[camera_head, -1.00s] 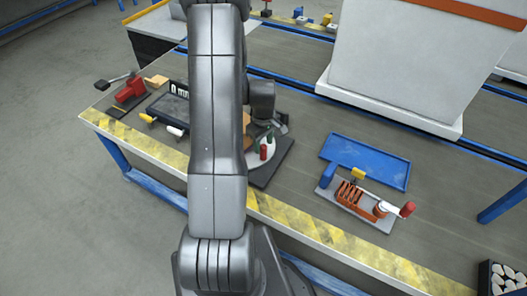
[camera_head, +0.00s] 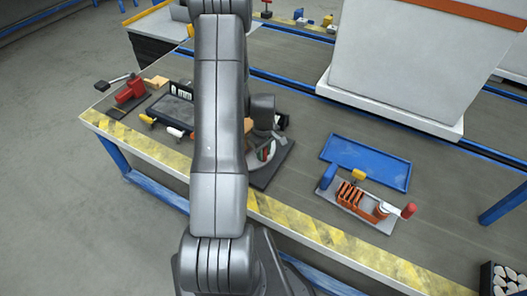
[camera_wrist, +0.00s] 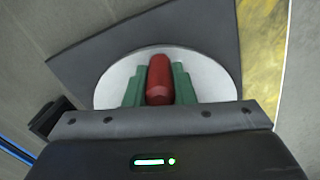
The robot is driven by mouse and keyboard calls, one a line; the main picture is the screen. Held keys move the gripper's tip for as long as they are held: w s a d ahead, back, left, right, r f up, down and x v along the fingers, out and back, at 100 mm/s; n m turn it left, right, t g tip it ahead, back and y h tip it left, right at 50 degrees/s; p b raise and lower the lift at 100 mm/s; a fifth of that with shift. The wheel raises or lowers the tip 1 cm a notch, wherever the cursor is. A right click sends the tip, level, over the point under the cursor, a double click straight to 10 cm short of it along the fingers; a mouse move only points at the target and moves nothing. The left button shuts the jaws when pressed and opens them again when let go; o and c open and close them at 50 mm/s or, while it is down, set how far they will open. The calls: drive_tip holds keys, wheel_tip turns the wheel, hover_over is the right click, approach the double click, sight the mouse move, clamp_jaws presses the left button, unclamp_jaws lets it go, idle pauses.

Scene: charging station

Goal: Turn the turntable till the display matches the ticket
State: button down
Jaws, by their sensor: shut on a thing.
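The turntable is a white disc (camera_wrist: 212,78) on a dark square base plate (camera_wrist: 85,55). In the head view the disc (camera_head: 255,166) is partly hidden by my arm. A red upright peg (camera_wrist: 159,80) stands on the disc near its edge. My gripper (camera_wrist: 158,88) is shut on this peg, with a green finger on each side. In the head view my gripper (camera_head: 266,151) is small and partly covered by my wrist. A black panel with white marks (camera_head: 181,92), perhaps the display, stands left of my arm; its marks are too small to read. I cannot make out a ticket.
A blue tray (camera_head: 366,160) and a fixture with orange slots (camera_head: 350,195) lie to the right. A red device (camera_head: 130,90) sits at the far left. A large white block (camera_head: 395,70) stands behind. Yellow-striped edging (camera_head: 320,235) marks the bench front.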

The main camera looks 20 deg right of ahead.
drive_tip(key=shift+w+d+n, duration=0.1)
drive_tip(key=shift+d+n, duration=0.1)
drive_tip(key=shift+n, duration=0.1)
